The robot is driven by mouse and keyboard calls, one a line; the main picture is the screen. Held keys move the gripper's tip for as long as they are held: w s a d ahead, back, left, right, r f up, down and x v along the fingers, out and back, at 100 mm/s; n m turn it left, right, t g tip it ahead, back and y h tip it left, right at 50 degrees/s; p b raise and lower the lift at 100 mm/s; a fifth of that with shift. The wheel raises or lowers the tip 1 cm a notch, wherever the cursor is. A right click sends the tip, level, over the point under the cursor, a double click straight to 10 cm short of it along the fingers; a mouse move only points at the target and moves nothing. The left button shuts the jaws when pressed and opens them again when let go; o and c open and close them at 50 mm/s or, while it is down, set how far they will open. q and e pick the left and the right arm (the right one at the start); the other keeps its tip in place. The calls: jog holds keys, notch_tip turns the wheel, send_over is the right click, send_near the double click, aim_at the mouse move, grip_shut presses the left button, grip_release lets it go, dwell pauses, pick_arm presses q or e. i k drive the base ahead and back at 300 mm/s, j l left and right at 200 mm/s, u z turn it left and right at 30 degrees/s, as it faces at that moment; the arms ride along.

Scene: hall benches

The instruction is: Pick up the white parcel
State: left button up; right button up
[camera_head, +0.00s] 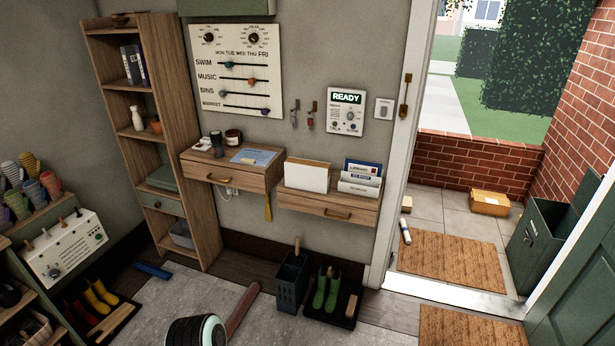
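No thing in view is clearly a white parcel. A white box-like thing (307,176) with a tan top edge stands upright on the right wall drawer unit; I cannot tell whether it is a parcel or a paper holder. Outside the open doorway, a tan-orange box (489,203) like a parcel sits on the paving by the brick wall. A small white roll (405,231) lies or leans near the doorway's left side. Neither of my grippers is in view. A rounded black-and-white part at the bottom edge appears to be mine.
A doormat (450,262) lies outside and another (468,328) inside the doorway. A dark green bin (548,240) stands outside right. A dark umbrella stand (291,282) and green boots (326,290) stand below the drawers. A tall shelf (187,130) and boot rack are left.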

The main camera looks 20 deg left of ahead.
aim_at(301, 174)
jog(key=i+u, duration=0.1)
jog(key=u, duration=0.85)
jog(key=i+l+u, duration=0.1)
jog(key=u, duration=0.4)
jog(key=l+u, duration=0.15)
jog(key=u, duration=0.3)
jog(key=i+l+u, duration=0.1)
jog(key=l+u, duration=0.25)
jog(key=l, duration=0.15)
jog(key=l+u, duration=0.4)
jog(key=i+l, duration=0.05)
jog(key=l, duration=0.05)
